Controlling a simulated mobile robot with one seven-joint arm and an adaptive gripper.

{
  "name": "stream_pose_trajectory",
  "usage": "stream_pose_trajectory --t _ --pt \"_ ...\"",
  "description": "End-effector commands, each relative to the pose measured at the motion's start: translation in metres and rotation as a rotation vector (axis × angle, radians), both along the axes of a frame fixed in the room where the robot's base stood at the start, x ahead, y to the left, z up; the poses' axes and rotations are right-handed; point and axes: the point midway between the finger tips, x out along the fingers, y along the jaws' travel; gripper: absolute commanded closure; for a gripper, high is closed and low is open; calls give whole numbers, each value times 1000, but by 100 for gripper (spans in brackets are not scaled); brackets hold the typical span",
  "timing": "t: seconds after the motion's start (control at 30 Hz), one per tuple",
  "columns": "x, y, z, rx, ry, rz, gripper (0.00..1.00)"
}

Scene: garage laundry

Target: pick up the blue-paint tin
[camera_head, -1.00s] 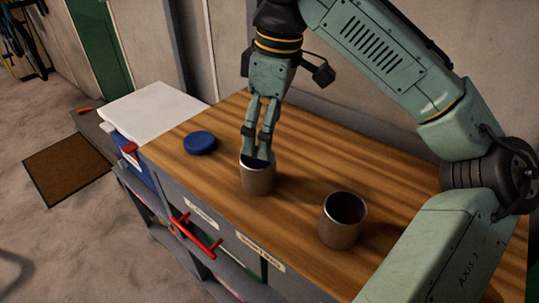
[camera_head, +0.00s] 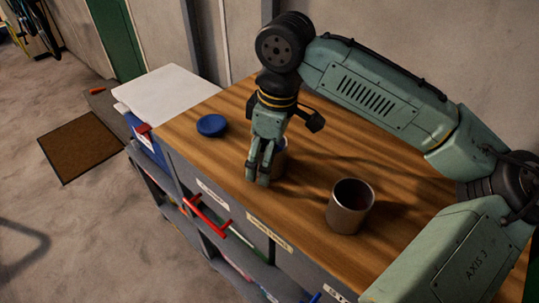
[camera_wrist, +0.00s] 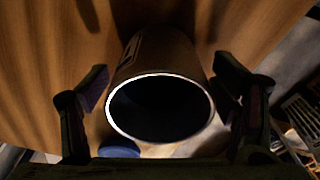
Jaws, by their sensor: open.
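A metal tin (camera_head: 282,158) stands on the wooden worktop, largely hidden behind my gripper (camera_head: 262,180) in the head view. In the wrist view the same tin (camera_wrist: 165,60) has its round mouth toward the camera, with a dark, faintly bluish inside. My gripper (camera_wrist: 165,92) is open, one finger on each side of the tin, with a visible gap on both sides. A second, similar open tin (camera_head: 350,207) stands to the right, dark inside. I cannot read a paint colour in it.
A round blue lid (camera_head: 211,125) lies on the worktop (camera_head: 205,152) left of the gripper, also seen in the wrist view (camera_wrist: 119,152). A white board (camera_head: 165,92) is at the far left end. Red handles (camera_head: 207,216) stick out of the front. Bare worktop lies behind the tins.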

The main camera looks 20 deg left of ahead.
Motion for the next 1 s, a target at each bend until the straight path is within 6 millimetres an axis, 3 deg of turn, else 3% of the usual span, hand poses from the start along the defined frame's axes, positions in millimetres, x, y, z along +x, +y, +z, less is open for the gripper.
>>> stream_pose_trajectory --t 0.17,1.0 --pt "0 0 0 0 0 0 25" --pt "0 0 1 0 0 0 81"
